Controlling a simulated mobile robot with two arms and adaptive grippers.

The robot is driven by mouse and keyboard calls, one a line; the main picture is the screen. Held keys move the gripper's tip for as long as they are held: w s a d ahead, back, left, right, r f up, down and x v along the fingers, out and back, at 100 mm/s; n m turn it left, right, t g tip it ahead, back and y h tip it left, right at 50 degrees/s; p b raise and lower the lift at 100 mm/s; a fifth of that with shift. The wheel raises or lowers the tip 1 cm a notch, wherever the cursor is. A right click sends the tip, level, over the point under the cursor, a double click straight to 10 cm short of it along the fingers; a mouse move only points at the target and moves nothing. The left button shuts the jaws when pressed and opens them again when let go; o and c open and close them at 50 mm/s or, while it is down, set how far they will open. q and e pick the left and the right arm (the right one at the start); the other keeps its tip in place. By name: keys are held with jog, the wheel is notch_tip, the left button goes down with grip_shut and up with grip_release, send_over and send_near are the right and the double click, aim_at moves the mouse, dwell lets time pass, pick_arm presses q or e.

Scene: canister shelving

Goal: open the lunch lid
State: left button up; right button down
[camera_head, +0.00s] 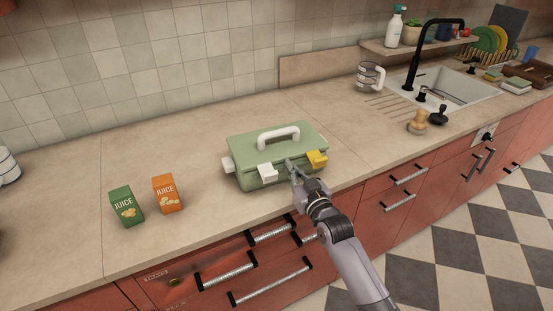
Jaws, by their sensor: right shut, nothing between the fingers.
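The green lunch box (245,178) sits on the counter with its lid (252,147) down. A white carry handle (279,137) stands on top of the lid. A white latch (267,173) is on the left of the front face and a yellow latch (317,158) is on the right; another white piece (228,164) shows at the left side. My right gripper (292,168) is shut and empty, at the front of the box between the two front latches. I cannot tell whether it touches the box. My left gripper is not in view.
A green juice carton (126,207) and an orange juice carton (167,194) stand to the left of the box. A clear pitcher (369,77), a sink (450,90) and a wooden brush (418,122) are to the right. Counter around the box is clear.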

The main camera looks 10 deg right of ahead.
jog(key=shift+r, duration=0.25)
jog(key=shift+r+p, duration=2)
jog(key=shift+p, duration=0.1)
jog(key=r+p, duration=0.2)
jog(key=r, duration=0.1)
jog(key=w+r+p, duration=0.1)
jog(key=r+p, duration=0.1)
jog(key=shift+w+a+r, duration=0.2)
jog(key=shift+r, duration=0.2)
jog(key=w+r, duration=0.1)
jog(key=w+r+p, duration=0.1)
jog(key=r, duration=0.1)
jog(key=w+a+r+p, duration=0.1)
jog(key=shift+w+r, duration=0.2)
jog(key=shift+r, duration=0.2)
dwell(0.6)
